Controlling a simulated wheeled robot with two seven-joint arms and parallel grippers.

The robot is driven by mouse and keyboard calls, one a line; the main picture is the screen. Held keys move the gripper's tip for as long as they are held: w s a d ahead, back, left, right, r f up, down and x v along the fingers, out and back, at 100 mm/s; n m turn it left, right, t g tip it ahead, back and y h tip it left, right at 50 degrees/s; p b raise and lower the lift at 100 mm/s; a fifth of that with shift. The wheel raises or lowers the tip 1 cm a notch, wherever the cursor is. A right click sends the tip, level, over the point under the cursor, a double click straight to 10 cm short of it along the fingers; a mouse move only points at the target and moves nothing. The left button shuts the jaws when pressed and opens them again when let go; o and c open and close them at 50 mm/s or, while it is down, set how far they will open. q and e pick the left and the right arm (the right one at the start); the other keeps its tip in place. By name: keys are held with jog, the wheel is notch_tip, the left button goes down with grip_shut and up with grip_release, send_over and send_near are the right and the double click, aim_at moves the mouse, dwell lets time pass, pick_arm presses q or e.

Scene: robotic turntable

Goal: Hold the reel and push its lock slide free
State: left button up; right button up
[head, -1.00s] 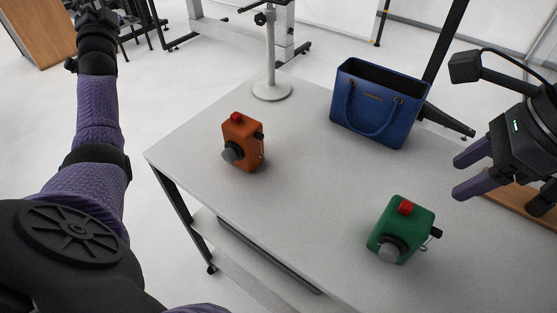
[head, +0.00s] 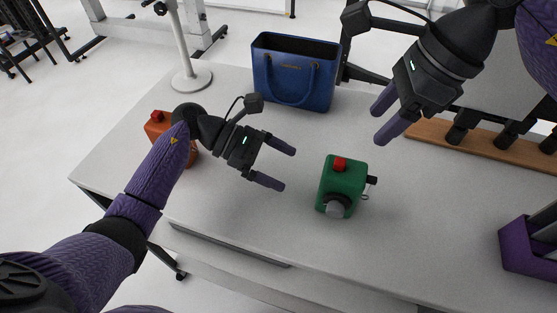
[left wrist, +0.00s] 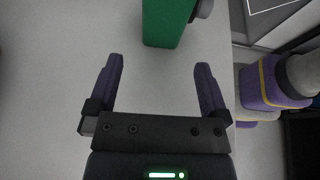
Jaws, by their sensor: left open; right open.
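A green box-shaped reel (head: 343,180) stands on the table right of centre, with a red button on top, a grey round knob at the front and a small black knob and thin metal piece at its right side. An orange unit (head: 155,131) of similar build stands at the left, partly hidden behind my left arm. My left gripper (head: 289,169) is open and empty, its fingertips pointing at the green reel with a gap between. In the left wrist view, the green reel (left wrist: 165,22) lies beyond the open fingers (left wrist: 160,62). My right gripper (head: 377,126) is open and empty above and behind the reel.
A blue handbag (head: 294,72) stands at the back of the table. A stand with a round base (head: 191,80) is at the back left. A wooden rack (head: 490,148) and a purple holder (head: 528,252) are at the right. The table (head: 260,225) in front is clear.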

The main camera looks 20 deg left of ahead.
aim_at(328, 192)
pick_arm(q)
jog(key=shift+g, duration=0.3)
jog(key=x, duration=1)
jog(key=shift+s+d, duration=0.15)
jog(key=shift+s, duration=0.05)
jog(key=c, duration=1.1)
pick_arm(e)
jog(key=shift+c, duration=1.4)
jog(key=shift+s+a+m, duration=0.1)
jog(key=shift+m, duration=0.9)
jog(key=shift+c, duration=1.2)
jog(key=m, duration=0.3)
jog(key=shift+f+y, duration=0.15)
jog(key=shift+y, duration=0.15)
jog(key=shift+c, duration=1.3)
jog(key=m, duration=0.4)
jog(key=shift+s+a+m+y, duration=0.1)
jog(key=shift+s+m+y, duration=0.05)
jog(key=shift+m+y, duration=0.15)
grip_shut()
jog(key=m+y, duration=0.1)
jog(key=m, duration=0.8)
jog(key=d+m, duration=0.1)
jog(key=m, duration=0.9)
jog(key=m+y, duration=0.1)
jog(key=m, duration=0.8)
jog(key=shift+d+f+y, duration=0.3)
jog(key=shift+f, duration=0.1)
